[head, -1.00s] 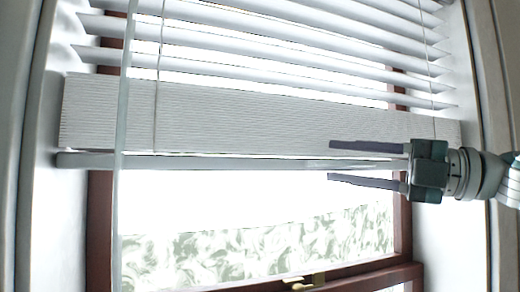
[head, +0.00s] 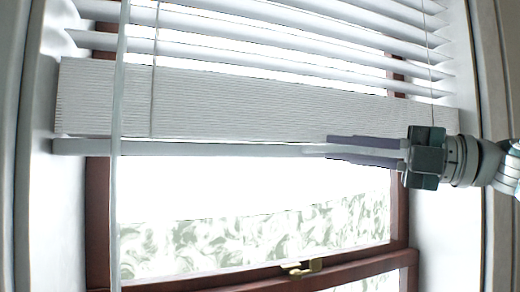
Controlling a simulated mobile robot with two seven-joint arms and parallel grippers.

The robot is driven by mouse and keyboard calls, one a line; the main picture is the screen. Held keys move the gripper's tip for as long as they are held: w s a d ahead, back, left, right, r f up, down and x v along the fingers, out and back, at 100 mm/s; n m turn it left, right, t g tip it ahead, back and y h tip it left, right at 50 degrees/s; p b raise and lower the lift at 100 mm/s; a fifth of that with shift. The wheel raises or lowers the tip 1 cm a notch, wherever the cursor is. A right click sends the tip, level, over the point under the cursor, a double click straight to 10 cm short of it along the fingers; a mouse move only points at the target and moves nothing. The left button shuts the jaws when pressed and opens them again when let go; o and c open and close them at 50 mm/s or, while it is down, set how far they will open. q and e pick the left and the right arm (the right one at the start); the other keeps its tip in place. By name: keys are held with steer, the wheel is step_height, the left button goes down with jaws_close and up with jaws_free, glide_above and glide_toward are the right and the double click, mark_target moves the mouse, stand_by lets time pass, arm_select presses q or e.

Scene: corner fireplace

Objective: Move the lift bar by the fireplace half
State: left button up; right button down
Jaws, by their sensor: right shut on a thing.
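The lift bar (head: 200,149) is the pale horizontal rail along the bottom of a white window blind. It hangs just under the blind's stacked slats (head: 230,103), across the upper part of the window. My right gripper (head: 328,148) comes in from the right, its dark fingers one above and one below the bar near its right end. It is shut on the bar. The stretch of bar between the fingers is partly hidden. My left gripper is not in view.
A thin clear vertical wand (head: 118,200) hangs in front of the blind at the left. Dark red window frame (head: 401,205) surrounds the glass, with a brass latch (head: 302,267) at the bottom. Pale window reveals stand on both sides.

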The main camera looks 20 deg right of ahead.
stand_by(0.9)
step_height(320, 180, down, 50)
steer(key=b, duration=4.4)
steer(key=c, duration=0.9)
jaws_free()
steer(key=b+v, duration=0.3)
steer(key=v, duration=0.7)
